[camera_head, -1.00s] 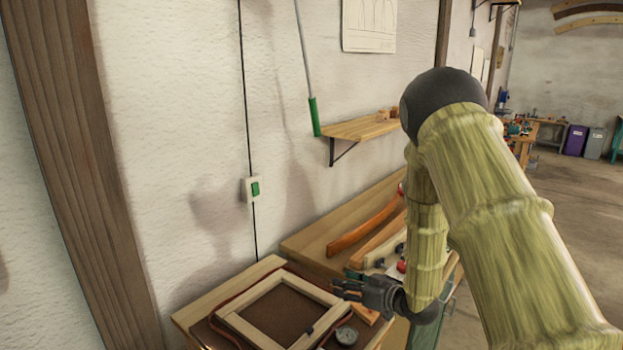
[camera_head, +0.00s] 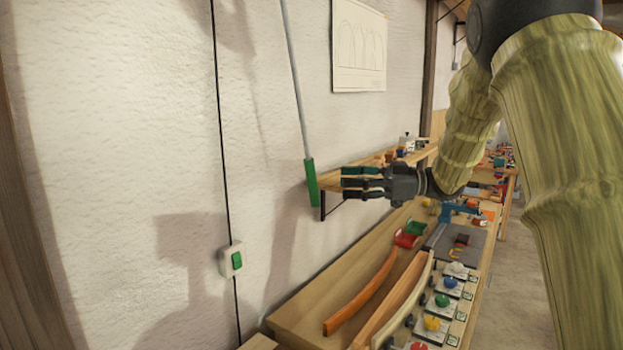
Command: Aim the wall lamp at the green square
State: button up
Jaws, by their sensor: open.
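A thin grey rod (camera_head: 294,80) comes down along the wall from above the picture and ends in a green grip (camera_head: 311,182). The lamp itself is not in view, and I cannot make out a green square on the wall. My gripper (camera_head: 344,183) is open and empty, its fingers pointing left. In the picture it is just right of the green grip, with a small gap between them. The gripper partly hides the wooden shelf (camera_head: 328,181) behind it.
A switch with a green rocker (camera_head: 235,260) sits on a cable down the wall. Below, a long bench (camera_head: 305,312) holds curved laths (camera_head: 362,295) and several coloured knobs. A drawing (camera_head: 360,47) hangs on the wall. Floor lies open at the right.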

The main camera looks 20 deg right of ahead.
aim_at(311, 183)
jog(key=p+x, duration=0.3)
jog(key=x, duration=0.5)
jog(key=shift+r, duration=0.15)
jog(key=shift+p+x, duration=0.5)
jog(key=shift+x, duration=0.3)
grip_shut()
